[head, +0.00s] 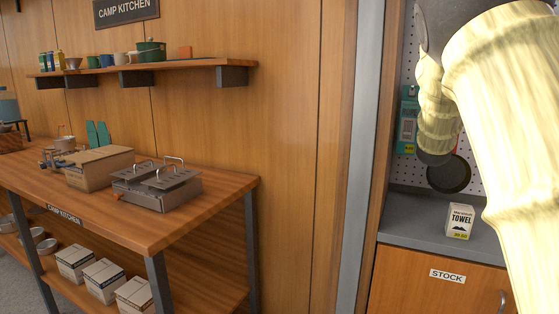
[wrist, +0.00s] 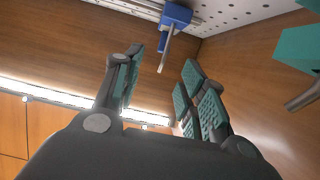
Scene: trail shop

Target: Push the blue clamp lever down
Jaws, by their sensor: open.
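In the wrist view a blue clamp block (wrist: 177,14) sits on a grey metal rail at the top edge, beside a white perforated panel. A thin grey metal bar (wrist: 166,48) sticks out from the blue block and points into the gap between my fingers. My gripper (wrist: 160,82) is open and empty, its two teal-padded fingers apart. The bar's end appears near the fingertips; I cannot tell whether they touch. The blue clamp does not show in the head view, where my arm covers much of the right side.
In the wrist view a teal object (wrist: 300,48) with a metal rod is at the right. In the head view a towel box (head: 459,221) stands on the grey counter (head: 420,216) below the pegboard. A camp stove (head: 157,186) is on the wooden bench at left.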

